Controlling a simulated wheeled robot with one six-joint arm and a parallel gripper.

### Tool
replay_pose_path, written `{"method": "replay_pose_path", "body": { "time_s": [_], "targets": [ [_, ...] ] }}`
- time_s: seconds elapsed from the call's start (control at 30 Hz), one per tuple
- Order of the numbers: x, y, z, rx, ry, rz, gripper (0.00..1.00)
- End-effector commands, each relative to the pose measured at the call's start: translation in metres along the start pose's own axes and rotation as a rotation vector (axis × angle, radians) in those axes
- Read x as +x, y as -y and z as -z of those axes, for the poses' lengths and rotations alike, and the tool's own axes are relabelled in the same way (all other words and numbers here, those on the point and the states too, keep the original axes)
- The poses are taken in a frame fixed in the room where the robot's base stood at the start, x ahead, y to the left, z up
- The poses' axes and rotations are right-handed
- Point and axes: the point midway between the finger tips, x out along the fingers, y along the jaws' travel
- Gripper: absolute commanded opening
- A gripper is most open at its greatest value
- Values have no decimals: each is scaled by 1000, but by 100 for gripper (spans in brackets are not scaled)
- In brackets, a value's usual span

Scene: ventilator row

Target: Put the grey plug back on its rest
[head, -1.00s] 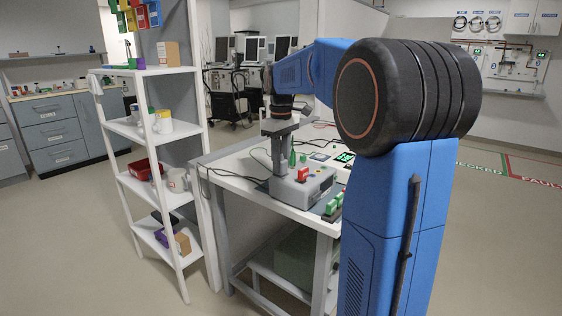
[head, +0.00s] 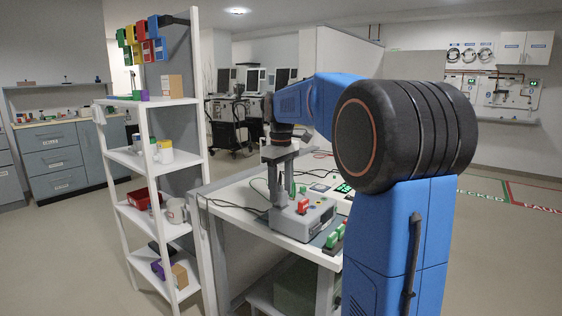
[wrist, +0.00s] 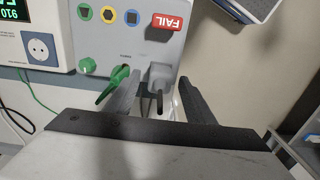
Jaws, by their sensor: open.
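The grey plug (wrist: 161,76) sits at the front of the grey tester (wrist: 105,40), with a short dark cord or prong hanging from it. My gripper (wrist: 158,79) is open, with one finger on each side of the plug and gaps visible beside it. In the head view my gripper (head: 281,196) points down at the left end of the tester (head: 316,215); the plug is hidden there. I cannot make out the plug's rest.
A white shelf (head: 152,160) stands left of the table.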

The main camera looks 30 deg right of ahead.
Motion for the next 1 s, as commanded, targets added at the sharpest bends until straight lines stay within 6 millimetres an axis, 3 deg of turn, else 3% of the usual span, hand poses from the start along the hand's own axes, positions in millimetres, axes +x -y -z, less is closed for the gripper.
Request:
{"method": "replay_pose_path", "body": {
  "time_s": [0.6,0.8,1.0],
  "targets": [
    [-121,-1,1,0,-2,-2,49],
    [-147,0,0,0,-1,-1,49],
    [-158,0,0,0,0,0,49]
  ]
}}
